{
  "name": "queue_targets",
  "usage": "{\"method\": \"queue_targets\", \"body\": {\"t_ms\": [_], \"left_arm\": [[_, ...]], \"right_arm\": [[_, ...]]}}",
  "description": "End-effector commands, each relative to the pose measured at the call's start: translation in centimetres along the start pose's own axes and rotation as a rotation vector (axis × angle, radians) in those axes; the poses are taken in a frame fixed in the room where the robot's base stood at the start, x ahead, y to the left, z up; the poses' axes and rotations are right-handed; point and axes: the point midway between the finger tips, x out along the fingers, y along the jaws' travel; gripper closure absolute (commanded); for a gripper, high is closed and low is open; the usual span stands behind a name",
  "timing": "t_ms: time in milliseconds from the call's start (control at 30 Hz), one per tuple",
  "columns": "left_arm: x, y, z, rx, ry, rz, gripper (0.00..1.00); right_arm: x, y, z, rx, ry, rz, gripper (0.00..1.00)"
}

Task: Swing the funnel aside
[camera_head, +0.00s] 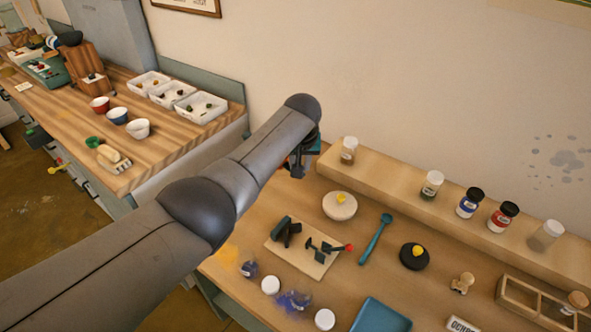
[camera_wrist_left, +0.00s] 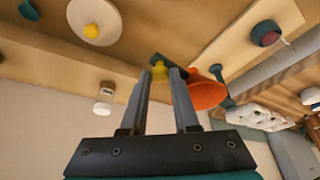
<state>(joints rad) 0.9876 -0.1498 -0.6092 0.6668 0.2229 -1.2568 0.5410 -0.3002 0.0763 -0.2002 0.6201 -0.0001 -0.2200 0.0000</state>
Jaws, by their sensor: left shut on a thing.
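The orange funnel (camera_wrist_left: 205,92) shows in the left wrist view, just right of my fingers, on a dark green holder (camera_wrist_left: 172,66). A yellow knob (camera_wrist_left: 159,70) sits between the tips of my left gripper (camera_wrist_left: 164,76), which is shut on it. In the head view my left arm reaches over the table to the wall side. My left gripper (camera_head: 299,168) is small there and partly hidden by the arm, and the funnel cannot be made out clearly. My right gripper is not in view.
A raised shelf (camera_head: 390,185) with several jars runs along the wall. A second bench (camera_head: 150,150) stands left.

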Motion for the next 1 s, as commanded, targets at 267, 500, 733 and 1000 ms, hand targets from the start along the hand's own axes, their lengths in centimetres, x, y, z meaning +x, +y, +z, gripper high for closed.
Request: {"method": "queue_targets", "body": {"t_ms": [267,500,733,1000], "left_arm": [[0.10,0.35,-0.24,-0.015,0.002,-0.001,1.00],[0.04,0.42,-0.31,-0.015,0.005,0.002,1.00],[0.03,0.41,-0.32,-0.014,0.005,0.002,0.52],[0.07,0.28,-0.25,-0.014,0.002,-0.002,0.41]], "right_arm": [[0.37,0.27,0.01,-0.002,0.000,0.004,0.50],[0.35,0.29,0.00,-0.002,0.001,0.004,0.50],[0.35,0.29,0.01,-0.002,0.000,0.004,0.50],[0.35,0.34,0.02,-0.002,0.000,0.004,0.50]]}}
